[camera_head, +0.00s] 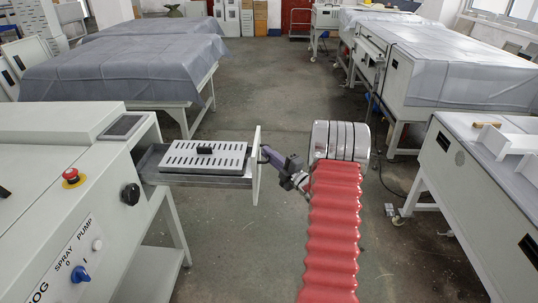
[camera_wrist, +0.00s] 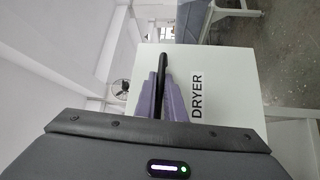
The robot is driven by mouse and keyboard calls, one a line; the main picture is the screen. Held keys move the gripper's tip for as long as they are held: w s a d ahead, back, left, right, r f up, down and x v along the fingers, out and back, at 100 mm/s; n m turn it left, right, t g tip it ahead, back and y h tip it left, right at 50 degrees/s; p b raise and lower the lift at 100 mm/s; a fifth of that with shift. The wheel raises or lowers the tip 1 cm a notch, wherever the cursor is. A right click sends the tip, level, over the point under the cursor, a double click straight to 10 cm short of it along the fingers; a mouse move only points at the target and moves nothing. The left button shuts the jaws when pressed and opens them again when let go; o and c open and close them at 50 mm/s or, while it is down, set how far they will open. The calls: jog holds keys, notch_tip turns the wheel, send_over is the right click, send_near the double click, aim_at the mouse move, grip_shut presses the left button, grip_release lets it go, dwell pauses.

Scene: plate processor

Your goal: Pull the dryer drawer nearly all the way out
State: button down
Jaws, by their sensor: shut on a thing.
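The dryer drawer (camera_head: 157,176) is pulled out to the right from the machine at the left. Its pale front panel (camera_head: 257,172) stands upright at its right end and shows in the wrist view (camera_wrist: 222,70) with the label DRYER. A slotted metal plate with a small black knob (camera_head: 205,151) lies on the drawer. My gripper (camera_head: 266,153) is at the outer side of the front panel. In the wrist view its purple fingers (camera_wrist: 163,90) are shut on the black drawer handle (camera_wrist: 163,62). The handle is hidden in the head view.
The grey machine (camera_head: 60,160) has a red stop button (camera_head: 71,176), a blue knob (camera_head: 80,273) and a black knob (camera_head: 130,194). Another bench (camera_head: 490,190) stands at the right. Covered tables (camera_head: 120,70) stand behind. The floor between them is clear.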

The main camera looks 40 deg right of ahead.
jog(key=shift+d, duration=0.2)
jog(key=c, duration=2.1)
grip_release()
jog(key=shift+a+f, duration=0.1)
jog(key=s, duration=0.4)
jog(key=s+f, duration=0.1)
jog(key=s, duration=0.8)
jog(key=shift+s+f, duration=0.35)
